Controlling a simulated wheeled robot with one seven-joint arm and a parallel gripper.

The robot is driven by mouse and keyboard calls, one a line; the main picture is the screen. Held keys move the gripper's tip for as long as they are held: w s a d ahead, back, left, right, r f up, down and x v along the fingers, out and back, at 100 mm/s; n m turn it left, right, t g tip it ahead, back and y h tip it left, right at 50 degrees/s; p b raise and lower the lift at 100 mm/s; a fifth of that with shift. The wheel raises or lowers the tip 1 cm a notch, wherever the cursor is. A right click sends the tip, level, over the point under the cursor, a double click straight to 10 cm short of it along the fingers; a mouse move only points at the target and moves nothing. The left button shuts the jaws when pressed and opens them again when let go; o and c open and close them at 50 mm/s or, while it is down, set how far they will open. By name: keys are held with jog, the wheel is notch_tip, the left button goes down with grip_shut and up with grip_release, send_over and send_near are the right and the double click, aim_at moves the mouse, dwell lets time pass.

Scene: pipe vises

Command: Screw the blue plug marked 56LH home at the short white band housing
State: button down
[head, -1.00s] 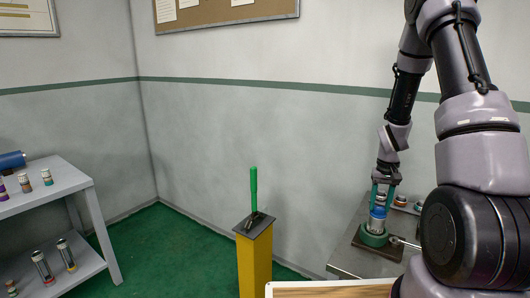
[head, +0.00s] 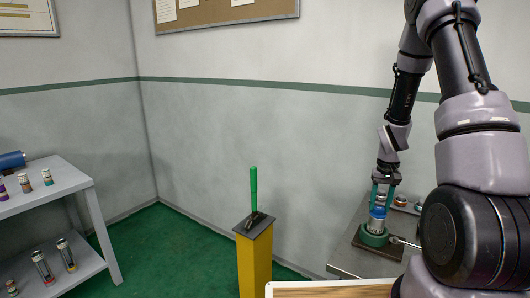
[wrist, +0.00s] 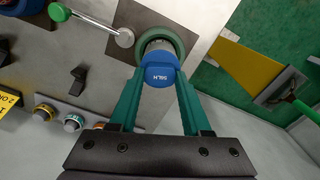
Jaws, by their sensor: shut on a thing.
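The blue plug (wrist: 160,76), marked 56LH, sits between the two green fingers of my gripper (wrist: 159,88), which is shut on it. The plug also shows in the head view (head: 378,212), low at the right under my wrist. It is at the mouth of a pale grey-white housing (wrist: 157,46) held upright in a round green vise (head: 375,238). The plug hides most of the housing, so I cannot tell how deep its thread sits or see a band clearly.
A vise handle with a metal ball (wrist: 125,38) and green knob (wrist: 59,12) sticks out beside the vise. Several capped parts (wrist: 73,123) stand on the bench near my gripper. A yellow post (head: 254,262) with a green lever and a grey shelf (head: 60,188) stand left.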

jog(key=n, duration=0.8)
jog(key=c, duration=0.6)
grip_release()
